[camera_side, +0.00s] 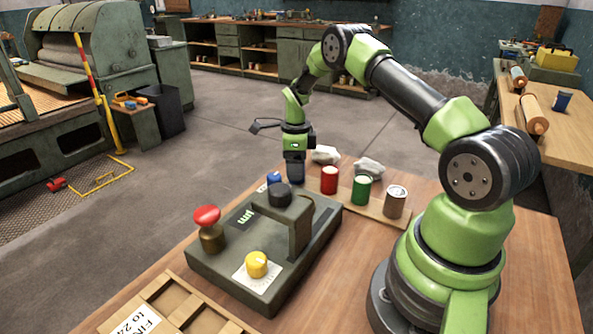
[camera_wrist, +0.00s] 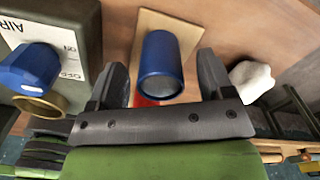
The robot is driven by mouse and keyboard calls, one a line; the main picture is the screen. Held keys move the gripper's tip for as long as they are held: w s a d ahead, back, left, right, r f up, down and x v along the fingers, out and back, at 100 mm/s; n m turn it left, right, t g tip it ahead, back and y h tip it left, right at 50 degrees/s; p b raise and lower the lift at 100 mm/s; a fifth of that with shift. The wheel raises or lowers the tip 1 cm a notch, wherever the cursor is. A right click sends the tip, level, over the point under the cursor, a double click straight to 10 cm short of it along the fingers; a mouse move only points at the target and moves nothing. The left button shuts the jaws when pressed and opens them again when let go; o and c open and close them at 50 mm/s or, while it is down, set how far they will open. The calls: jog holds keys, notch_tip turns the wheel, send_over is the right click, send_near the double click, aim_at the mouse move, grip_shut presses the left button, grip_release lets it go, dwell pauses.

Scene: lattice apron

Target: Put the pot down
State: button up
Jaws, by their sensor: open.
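In the wrist view a blue pot (camera_wrist: 162,65) stands on the light wooden board (camera_wrist: 150,18), between the two fingers of my gripper (camera_wrist: 163,72). The fingers are open, with a gap showing on each side of the pot. In the side view my gripper (camera_side: 295,172) points down at the far end of the board (camera_side: 378,211), behind the control box. A red pot (camera_side: 329,181), a green pot (camera_side: 361,190) and a brown pot (camera_side: 396,203) stand in a row along the board.
The control box (camera_side: 215,265) has a red mushroom button (camera_side: 207,216), a yellow knob (camera_side: 257,264) and a raised bracket. A blue air knob (camera_wrist: 36,70) is close left in the wrist view. White crumpled rags (camera_side: 369,168) lie behind the pots. A wooden tray is at front left.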

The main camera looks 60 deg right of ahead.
jog(key=c, duration=1.1)
jog(key=shift+r, duration=0.2)
notch_tip(320, 180, up, 9)
jog(key=shift+f, duration=0.1)
jog(key=s+a+r, duration=0.3)
jog(key=s+a, duration=0.1)
jog(key=a, duration=0.2)
jog(key=s+a+r, duration=0.3)
jog(key=s+a, duration=0.2)
jog(key=a, duration=0.2)
jog(key=shift+f, duration=5.2)
